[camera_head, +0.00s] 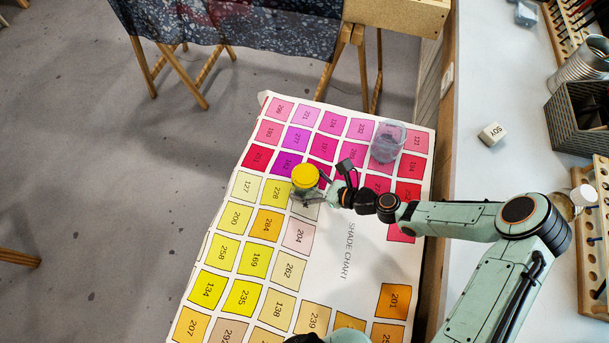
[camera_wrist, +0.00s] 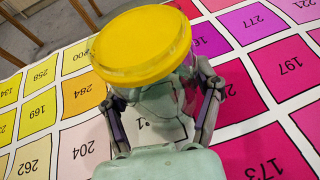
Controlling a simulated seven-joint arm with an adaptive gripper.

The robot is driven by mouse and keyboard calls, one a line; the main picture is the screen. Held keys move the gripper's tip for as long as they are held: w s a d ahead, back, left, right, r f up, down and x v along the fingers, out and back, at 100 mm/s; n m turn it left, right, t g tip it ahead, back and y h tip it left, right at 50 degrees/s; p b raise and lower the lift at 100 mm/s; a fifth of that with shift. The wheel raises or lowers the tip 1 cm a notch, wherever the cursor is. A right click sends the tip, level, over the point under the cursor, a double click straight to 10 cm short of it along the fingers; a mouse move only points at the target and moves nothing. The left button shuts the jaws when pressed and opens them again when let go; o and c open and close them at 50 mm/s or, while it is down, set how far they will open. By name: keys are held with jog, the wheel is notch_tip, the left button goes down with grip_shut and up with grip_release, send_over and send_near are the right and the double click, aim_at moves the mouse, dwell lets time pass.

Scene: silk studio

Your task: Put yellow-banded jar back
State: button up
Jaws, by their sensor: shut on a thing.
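The yellow-banded jar (camera_head: 305,177) shows a round yellow top over a clear body. My gripper (camera_head: 316,187) is shut on it, above or on the shade chart (camera_head: 340,285). In the wrist view the jar's yellow top (camera_wrist: 142,45) fills the upper middle, and the gripper fingers (camera_wrist: 165,105) stand on both sides of the clear body. The jar's base is partly hidden, and I cannot tell whether it touches the chart.
A clear glass vessel (camera_head: 387,142) stands on the chart's upper right. On the white counter (camera_head: 500,180) at right are a small block marked SOY (camera_head: 492,133), a dark basket (camera_head: 577,118), stacked cups (camera_head: 580,66), a white-lidded jar (camera_head: 583,195) and wooden racks (camera_head: 592,255).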

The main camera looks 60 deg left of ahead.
jog(key=o, duration=1.2)
jog(key=shift+f, duration=0.15)
jog(key=shift+o, duration=0.2)
jog(key=shift+w+d+r, duration=0.1)
jog(key=shift+r, duration=0.15)
jog(key=v, duration=1.1)
jog(key=shift+w+d, duration=0.1)
jog(key=shift+d, duration=0.15)
jog(key=shift+d+r, duration=0.1)
